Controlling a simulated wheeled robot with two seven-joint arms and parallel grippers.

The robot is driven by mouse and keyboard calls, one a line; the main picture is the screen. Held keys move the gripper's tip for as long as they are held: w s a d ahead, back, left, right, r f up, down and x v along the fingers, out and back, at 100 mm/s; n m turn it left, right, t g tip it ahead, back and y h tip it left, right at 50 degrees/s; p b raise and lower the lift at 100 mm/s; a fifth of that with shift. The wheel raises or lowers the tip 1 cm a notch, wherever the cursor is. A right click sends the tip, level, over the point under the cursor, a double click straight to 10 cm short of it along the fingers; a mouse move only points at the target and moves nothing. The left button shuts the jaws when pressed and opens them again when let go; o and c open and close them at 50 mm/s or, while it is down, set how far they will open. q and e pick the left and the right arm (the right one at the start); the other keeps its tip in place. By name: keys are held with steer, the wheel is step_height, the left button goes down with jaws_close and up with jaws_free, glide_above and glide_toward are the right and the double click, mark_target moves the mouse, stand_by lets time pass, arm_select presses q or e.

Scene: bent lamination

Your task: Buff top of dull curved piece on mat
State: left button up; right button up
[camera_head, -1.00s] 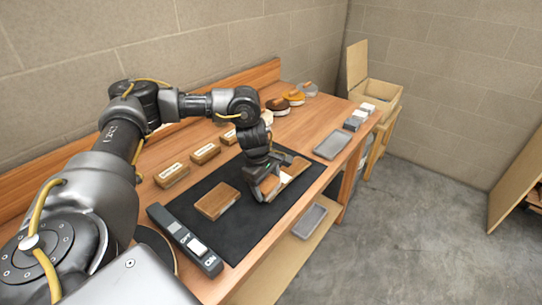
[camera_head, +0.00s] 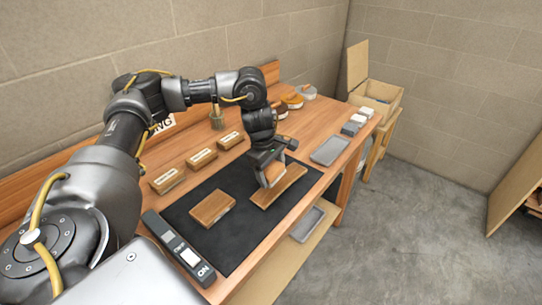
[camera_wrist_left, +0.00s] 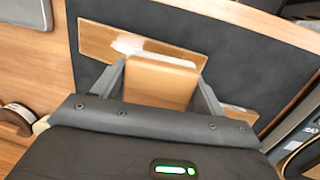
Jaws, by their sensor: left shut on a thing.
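My left gripper (camera_head: 270,174) is shut on a tan block, which shows between its fingers in the left wrist view (camera_wrist_left: 160,82). The gripper points down over a long brown wooden piece (camera_head: 287,192) on the black mat (camera_head: 238,242). In the left wrist view, that piece (camera_wrist_left: 185,58) lies just beyond the block and has a whitish patch beside the block. I cannot tell whether the block touches it. A shorter brown piece (camera_head: 213,207) lies to the left on the mat, apart from the gripper. My right gripper is not in view.
Several label-topped wooden blocks (camera_head: 202,158) line the back of the bench. A dark ON-marked device (camera_head: 180,248) lies at the mat's left edge. A grey tray (camera_head: 330,150) is right of the mat; brushes (camera_head: 292,101) stand behind. The mat's front is clear.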

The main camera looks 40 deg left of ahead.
arm_select(q)
steer(key=shift+w+r+p, duration=0.1)
steer(key=shift+r+p, duration=0.2)
steer(key=shift+r, duration=0.45)
steer(key=shift+w+r+p, duration=0.1)
steer(key=shift+r+p, duration=0.2)
steer(key=shift+r, duration=0.4)
steer(key=shift+r+p, duration=0.15)
steer(key=shift+p, duration=0.2)
